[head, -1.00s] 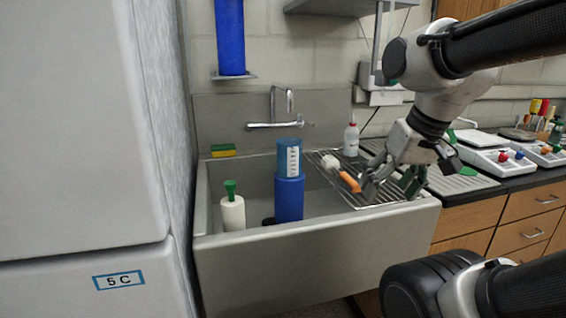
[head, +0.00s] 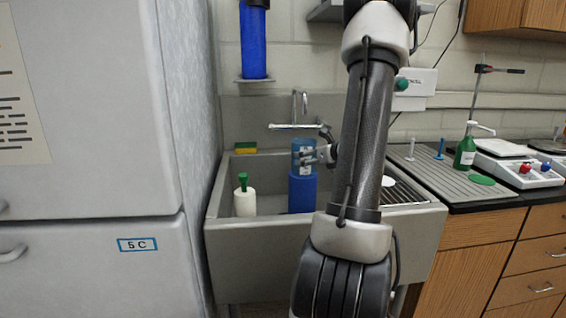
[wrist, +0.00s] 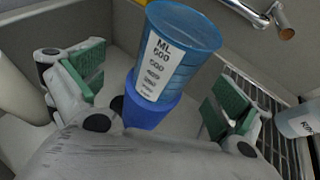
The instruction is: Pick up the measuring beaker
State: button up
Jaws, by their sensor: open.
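The measuring beaker (head: 301,150) is clear blue with a white scale label. It stands upright on top of a blue cylinder (head: 302,192) in the sink, and its open rim shows in the wrist view (wrist: 186,28). My gripper (head: 318,155) is at the beaker's right side in the head view, partly hidden by my arm. In the wrist view my gripper (wrist: 155,88) is open, with one green-padded finger on each side of the beaker. Gaps show between both pads and the beaker, so it is not held.
A white bottle with a green cap (head: 244,198) stands left in the sink. The faucet (head: 298,112) is behind the beaker. A sponge (head: 245,148) sits on the back ledge.

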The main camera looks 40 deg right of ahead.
jog(key=shift+w+d+f+m, duration=0.15)
jog(key=shift+d+f+m, duration=0.15)
jog(key=shift+d, duration=0.1)
jog(key=shift+h, duration=0.3)
jog(key=x, duration=0.7)
jog(key=shift+w+d+f, duration=0.15)
jog(key=shift+d+f, duration=0.05)
jog(key=shift+f, duration=0.1)
jog(key=c, duration=1.3)
jog(key=shift+r, duration=0.1)
